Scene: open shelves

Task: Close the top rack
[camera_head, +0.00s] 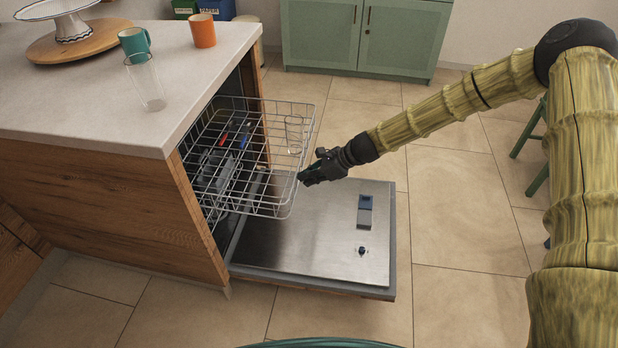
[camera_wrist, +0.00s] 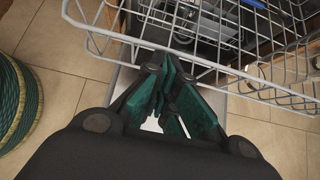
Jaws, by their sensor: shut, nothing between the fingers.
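The top rack (camera_head: 283,212) is a grey wire basket slid partly out of the dishwasher, above the lowered door (camera_head: 310,235). A clear glass (camera_head: 294,134) stands in its outer right part. Red and blue items lie deeper in the rack. My gripper (camera_head: 303,177) is shut and empty, at the rack's outer front side, over the door. In the wrist view, my gripper's green fingertips (camera_wrist: 172,88) are together close to the rack's wire rim (camera_wrist: 150,45). I cannot tell whether they touch the wire.
The counter (camera_head: 190,95) above the dishwasher holds a teal mug (camera_head: 134,43), an orange mug (camera_head: 203,31), a glass (camera_head: 147,85) and a cake stand on a wooden board (camera_head: 85,38). Green stool legs (camera_head: 530,127) stand at the right. The tiled floor right of the door is clear.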

